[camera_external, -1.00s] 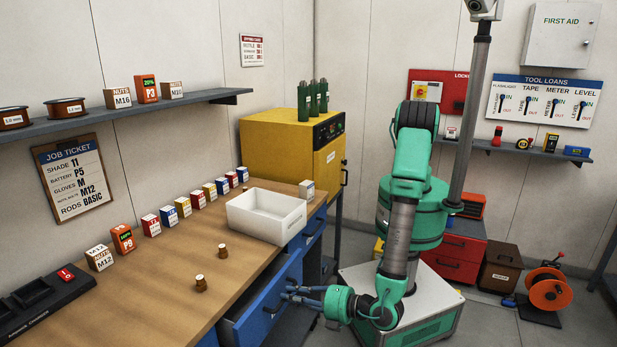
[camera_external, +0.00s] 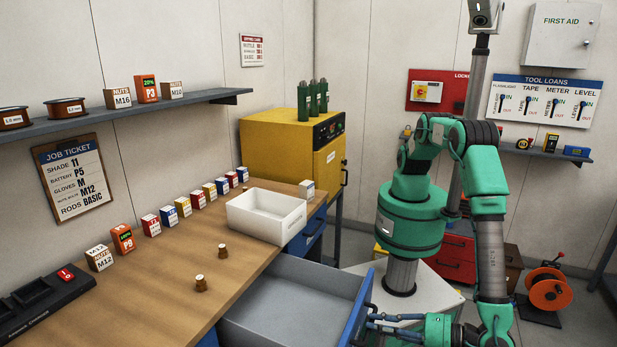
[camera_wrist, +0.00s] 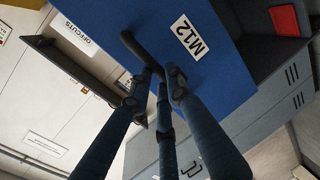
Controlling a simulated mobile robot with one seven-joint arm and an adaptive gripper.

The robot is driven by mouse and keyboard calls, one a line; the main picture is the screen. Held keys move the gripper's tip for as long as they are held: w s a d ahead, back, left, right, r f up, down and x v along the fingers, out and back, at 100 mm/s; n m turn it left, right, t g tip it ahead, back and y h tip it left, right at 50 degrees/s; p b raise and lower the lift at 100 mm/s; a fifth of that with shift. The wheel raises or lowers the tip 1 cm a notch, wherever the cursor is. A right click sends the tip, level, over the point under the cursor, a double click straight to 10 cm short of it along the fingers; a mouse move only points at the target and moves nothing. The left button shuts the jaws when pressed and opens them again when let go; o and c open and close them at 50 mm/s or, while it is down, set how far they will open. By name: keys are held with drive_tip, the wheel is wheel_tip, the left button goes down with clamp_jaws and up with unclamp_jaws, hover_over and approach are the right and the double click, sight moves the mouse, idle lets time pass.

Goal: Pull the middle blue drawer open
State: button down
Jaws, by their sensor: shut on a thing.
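The middle blue drawer (camera_external: 357,312) stands pulled far out from the bench, and its grey inside (camera_external: 290,305) looks empty. In the wrist view its blue front (camera_wrist: 215,75) carries an M12 label (camera_wrist: 189,37) and a dark bar handle (camera_wrist: 142,53). My gripper (camera_external: 368,325) is at the outer face of the drawer front. In the wrist view my gripper's fingers (camera_wrist: 160,82) are closed around the handle. The fingertips are partly hidden by the handle.
Small boxes line the wall. A yellow cabinet (camera_external: 280,150) stands behind the bench. A cable reel (camera_external: 550,290) is on the floor at right.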

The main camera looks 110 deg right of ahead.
drive_tip(key=shift+s+f, duration=0.1)
drive_tip(key=c, duration=1.6)
unclamp_jaws()
drive_tip(key=shift+a, duration=0.1)
drive_tip(key=v, duration=1.2)
